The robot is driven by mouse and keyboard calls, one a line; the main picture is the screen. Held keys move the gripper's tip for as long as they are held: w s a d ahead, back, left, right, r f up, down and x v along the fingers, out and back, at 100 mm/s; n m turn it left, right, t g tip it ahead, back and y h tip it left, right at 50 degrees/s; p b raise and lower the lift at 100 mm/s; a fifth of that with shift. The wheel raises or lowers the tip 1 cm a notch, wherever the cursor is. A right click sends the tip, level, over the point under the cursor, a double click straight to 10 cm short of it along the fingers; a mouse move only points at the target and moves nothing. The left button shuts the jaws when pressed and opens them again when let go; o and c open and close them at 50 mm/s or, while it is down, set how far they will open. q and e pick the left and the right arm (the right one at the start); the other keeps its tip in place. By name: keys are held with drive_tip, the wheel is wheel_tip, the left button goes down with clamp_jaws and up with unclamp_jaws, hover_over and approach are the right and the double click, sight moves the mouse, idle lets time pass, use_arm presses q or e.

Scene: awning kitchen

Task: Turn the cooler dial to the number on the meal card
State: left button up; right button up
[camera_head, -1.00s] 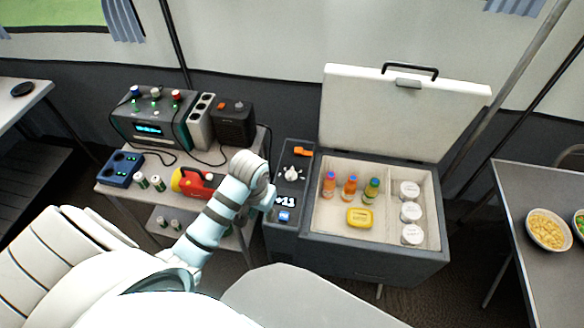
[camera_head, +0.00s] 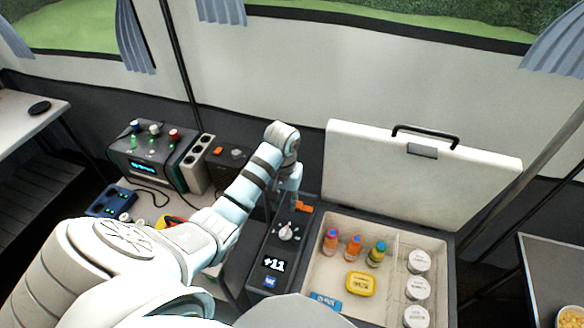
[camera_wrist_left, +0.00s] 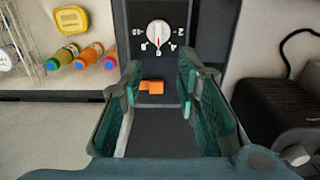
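The cooler dial (camera_head: 289,232) is a white knob on the cooler's dark control panel, above a display (camera_head: 273,264) reading "+11". In the left wrist view, the dial (camera_wrist_left: 158,32) has small numbers around it, and its red mark points down, near what looks like a 6. My left gripper (camera_head: 292,196) is over the far end of the panel, by the orange switch (camera_head: 304,208). In the wrist view the gripper (camera_wrist_left: 160,82) is open and empty, with the dial beyond its fingertips. A blue card (camera_head: 326,301) lies at the cooler's near edge; its writing is unreadable. My right gripper is not in view.
The cooler's open lid (camera_head: 420,175) stands behind the bin. Inside are several bottles (camera_head: 354,247), a yellow box (camera_head: 360,284) and white-lidded jars (camera_head: 418,288). A dark box (camera_head: 229,155) and a power station (camera_head: 150,160) stand on the left.

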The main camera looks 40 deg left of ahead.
use_arm(q)
drive_tip(key=b, duration=0.2)
hover_over(285, 231)
drive_tip(key=f, duration=0.7)
drive_tip(key=shift+s, duration=0.25)
drive_tip(key=f, duration=0.1)
drive_tip(key=f+b, duration=0.1)
drive_tip(key=f, duration=0.3)
drive_tip(key=shift+w+f+b, duration=0.25)
drive_tip(key=shift+w+b, duration=0.15)
drive_tip(key=shift+f, duration=0.25)
drive_tip(key=shift+s+r, duration=0.1)
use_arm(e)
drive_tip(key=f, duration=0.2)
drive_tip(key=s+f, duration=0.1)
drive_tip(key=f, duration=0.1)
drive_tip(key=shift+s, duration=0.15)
use_arm(q)
clamp_jaws()
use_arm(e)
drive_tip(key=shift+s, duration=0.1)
